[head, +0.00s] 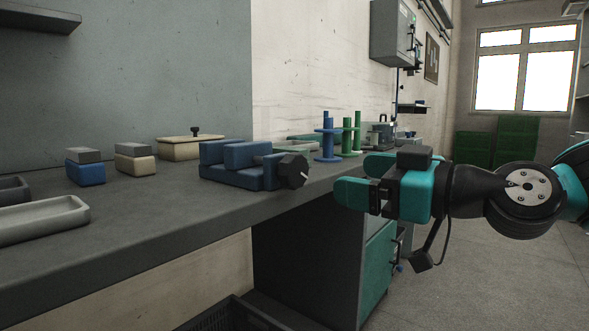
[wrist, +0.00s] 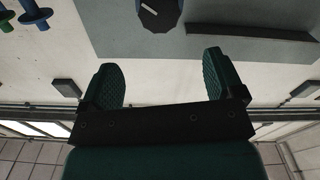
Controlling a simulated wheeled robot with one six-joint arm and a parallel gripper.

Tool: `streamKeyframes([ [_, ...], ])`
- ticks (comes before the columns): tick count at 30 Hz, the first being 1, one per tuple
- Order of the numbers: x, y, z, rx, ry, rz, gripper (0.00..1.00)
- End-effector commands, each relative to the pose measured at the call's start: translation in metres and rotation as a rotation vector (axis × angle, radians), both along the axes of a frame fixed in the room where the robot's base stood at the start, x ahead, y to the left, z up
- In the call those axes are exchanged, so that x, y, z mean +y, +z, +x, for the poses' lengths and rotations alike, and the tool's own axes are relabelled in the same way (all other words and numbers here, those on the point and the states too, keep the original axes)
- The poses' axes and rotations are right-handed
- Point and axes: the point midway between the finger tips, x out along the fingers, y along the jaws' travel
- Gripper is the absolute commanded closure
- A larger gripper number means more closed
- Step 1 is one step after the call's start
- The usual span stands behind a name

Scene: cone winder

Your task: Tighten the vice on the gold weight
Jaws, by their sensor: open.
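The blue vice (head: 238,178) sits on the dark bench top near its front edge. Its black knob (head: 291,171) sticks out on the right side, with a light pin at its face. The knob also shows at the top of the wrist view (wrist: 160,12), beyond my fingertips. I cannot make out the gold weight in either view; the space between the vice jaws is hidden from this angle. My gripper (head: 352,179) is open and empty, with two teal fingers apart. It is to the right of the knob, in line with it and not touching it.
Blue (head: 328,138) and green (head: 347,138) spindle stands are on the bench behind the vice. A beige lidded box (head: 190,148), small blocks (head: 86,170) and a grey tray (head: 40,222) lie to the left. The space between my gripper and the knob is clear.

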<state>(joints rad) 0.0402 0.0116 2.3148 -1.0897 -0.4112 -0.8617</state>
Motion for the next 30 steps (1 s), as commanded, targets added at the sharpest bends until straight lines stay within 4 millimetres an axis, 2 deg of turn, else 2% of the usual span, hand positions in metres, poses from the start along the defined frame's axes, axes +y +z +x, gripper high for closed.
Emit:
streamKeyframes([
  [1, 0.012, 0.001, 0.006, -0.001, 0.009, 0.0, 0.13],
  [9, 0.06, 0.0, 0.044, 0.0, 0.006, 0.001, 0.13],
  [15, 0.086, 0.0, 0.065, 0.0, 0.003, 0.0, 0.13],
  [21, 0.097, 0.0, 0.075, 0.001, 0.0, 0.001, 0.13],
  [29, 0.097, 0.0, 0.076, 0.001, 0.0, 0.001, 0.13],
  [30, 0.097, 0.0, 0.076, 0.001, 0.0, 0.001, 0.15],
])
